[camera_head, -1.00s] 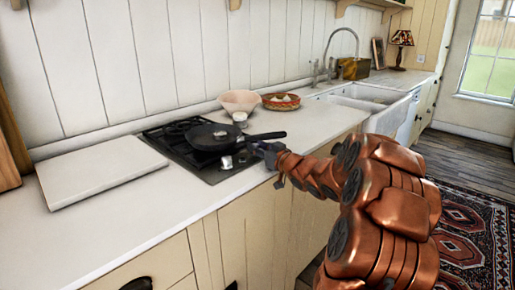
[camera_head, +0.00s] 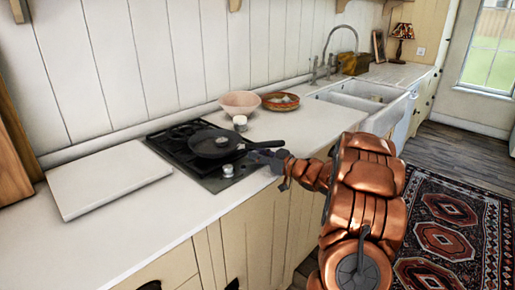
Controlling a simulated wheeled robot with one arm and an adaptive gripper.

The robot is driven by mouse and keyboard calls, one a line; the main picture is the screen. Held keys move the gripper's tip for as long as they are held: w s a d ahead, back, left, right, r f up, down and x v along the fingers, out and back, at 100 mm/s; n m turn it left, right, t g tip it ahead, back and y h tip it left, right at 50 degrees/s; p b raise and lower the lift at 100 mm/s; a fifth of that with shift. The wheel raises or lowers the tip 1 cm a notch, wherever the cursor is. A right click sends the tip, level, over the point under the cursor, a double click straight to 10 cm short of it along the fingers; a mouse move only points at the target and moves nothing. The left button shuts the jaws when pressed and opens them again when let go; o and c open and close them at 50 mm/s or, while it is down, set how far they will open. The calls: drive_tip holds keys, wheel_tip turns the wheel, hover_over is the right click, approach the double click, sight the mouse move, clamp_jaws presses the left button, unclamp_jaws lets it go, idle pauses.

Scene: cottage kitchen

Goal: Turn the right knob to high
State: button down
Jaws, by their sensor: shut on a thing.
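The black hob (camera_head: 183,152) is set in the white worktop, with a silver knob (camera_head: 228,170) showing on its front strip. My gripper (camera_head: 262,157) is at the right front corner of the hob, to the right of that visible knob. It is shut on the right knob, which its fingers hide. How far the right knob is turned cannot be seen. A black frying pan (camera_head: 212,146) sits on the hob, with its handle reaching right, just behind my gripper.
A white board (camera_head: 108,178) lies left of the hob. A pink bowl (camera_head: 240,102), a small white pot (camera_head: 239,123) and a reddish bowl (camera_head: 280,101) stand behind the pan. The sink (camera_head: 360,108) is further right. A patterned rug (camera_head: 450,235) covers the floor.

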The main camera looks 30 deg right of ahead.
drive_tip(key=shift+d+r, duration=0.1)
drive_tip(key=shift+d, duration=0.05)
drive_tip(key=c, duration=1.1)
unclamp_jaws()
drive_tip(key=shift+s, duration=0.1)
drive_tip(key=o, duration=0.3)
drive_tip(key=shift+y, duration=0.3)
drive_tip(key=v, duration=1.1)
drive_tip(key=shift+s, duration=0.45)
